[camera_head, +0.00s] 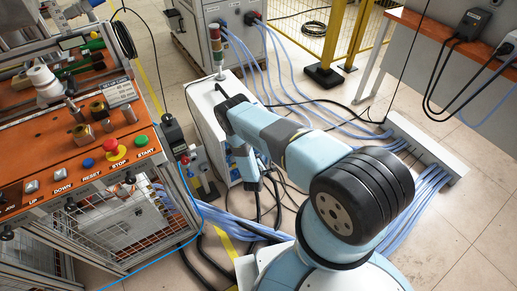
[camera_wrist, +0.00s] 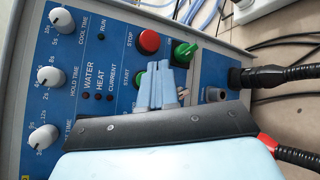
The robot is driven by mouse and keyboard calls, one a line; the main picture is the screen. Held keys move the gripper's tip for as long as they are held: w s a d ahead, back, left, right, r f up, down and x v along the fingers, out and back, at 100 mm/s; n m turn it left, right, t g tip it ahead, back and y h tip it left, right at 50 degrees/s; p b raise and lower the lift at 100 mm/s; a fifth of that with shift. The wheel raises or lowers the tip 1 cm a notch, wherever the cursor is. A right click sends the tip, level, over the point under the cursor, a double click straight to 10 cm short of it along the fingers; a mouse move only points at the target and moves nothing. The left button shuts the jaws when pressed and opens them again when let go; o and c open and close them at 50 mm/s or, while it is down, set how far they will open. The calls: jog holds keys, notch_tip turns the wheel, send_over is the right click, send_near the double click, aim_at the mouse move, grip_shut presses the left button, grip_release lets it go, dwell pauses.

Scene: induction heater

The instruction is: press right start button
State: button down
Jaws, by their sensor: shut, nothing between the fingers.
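In the wrist view, the blue heater panel (camera_wrist: 100,45) fills most of the picture. A green start button (camera_wrist: 139,79), labelled START, sits under a red stop button (camera_wrist: 149,40). My gripper (camera_wrist: 163,68) is shut and empty, its light blue fingers just right of the green start button and partly covering it. I cannot tell whether they touch it. Another green START button (camera_head: 141,140) is on the orange console (camera_head: 40,150) at the left, away from my arm.
A green switch (camera_wrist: 187,51) sticks out right of my fingertips. A black cable (camera_wrist: 275,76) plugs into the panel's right side. Several knobs line its left side. In the head view, blue hoses (camera_head: 300,95) and cables cover the floor around the heater.

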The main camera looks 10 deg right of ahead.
jog(key=shift+s+d, duration=0.25)
jog(key=shift+s, duration=0.45)
jog(key=shift+s+d, duration=0.2)
jog(key=shift+s, duration=0.45)
